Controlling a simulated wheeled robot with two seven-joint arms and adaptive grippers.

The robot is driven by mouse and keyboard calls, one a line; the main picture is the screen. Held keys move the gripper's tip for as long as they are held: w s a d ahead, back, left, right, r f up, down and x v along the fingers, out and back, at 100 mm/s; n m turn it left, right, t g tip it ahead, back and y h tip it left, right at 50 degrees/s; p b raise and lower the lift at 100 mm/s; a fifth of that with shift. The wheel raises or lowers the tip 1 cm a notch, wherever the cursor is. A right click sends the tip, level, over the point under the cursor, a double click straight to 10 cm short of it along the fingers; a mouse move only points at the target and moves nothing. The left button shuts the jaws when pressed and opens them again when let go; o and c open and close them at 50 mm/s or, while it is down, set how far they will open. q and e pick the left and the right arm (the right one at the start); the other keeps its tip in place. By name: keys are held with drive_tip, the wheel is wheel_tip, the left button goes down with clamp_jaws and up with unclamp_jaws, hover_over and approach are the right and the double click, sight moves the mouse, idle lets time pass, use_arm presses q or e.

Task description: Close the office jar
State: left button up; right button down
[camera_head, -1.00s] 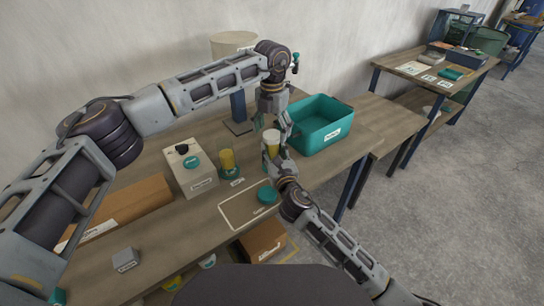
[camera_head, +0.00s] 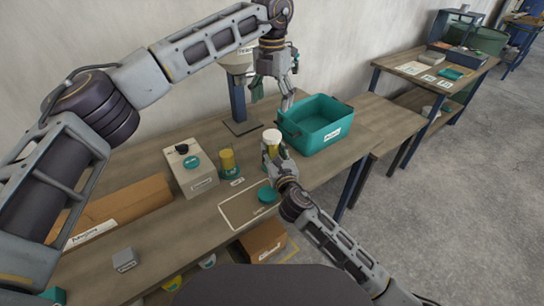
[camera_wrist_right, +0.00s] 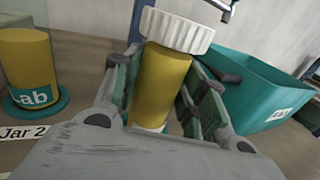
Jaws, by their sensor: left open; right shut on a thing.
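The office jar (camera_head: 271,149) is a yellow jar with a ribbed white lid (camera_head: 272,136) on top. My right gripper (camera_head: 275,157) is shut around its body near the table's front edge. The right wrist view shows the yellow body (camera_wrist_right: 161,85) between the fingers and the white lid (camera_wrist_right: 176,29) resting on its top. I cannot tell how tightly the lid sits. My left gripper (camera_head: 272,92) is open and empty, above and behind the jar, apart from the lid.
A second yellow jar, labelled Lab (camera_head: 228,160), stands left of the held jar. A teal bin (camera_head: 318,138) stands close on the right. A white box (camera_head: 193,177) and a cardboard box (camera_head: 118,212) are at the left.

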drive_tip(key=c, duration=0.7)
unclamp_jaws()
drive_tip(key=shift+c, duration=0.2)
drive_tip(key=shift+s, duration=0.1)
drive_tip(key=shift+v, duration=5.9)
drive_tip(key=shift+d, duration=0.1)
drive_tip(key=shift+r, duration=0.15)
wheel_tip(320, 180, up, 9)
drive_tip(key=p, duration=0.9)
drive_tip(key=shift+f, duration=0.2)
drive_tip(key=shift+r+p, duration=0.55)
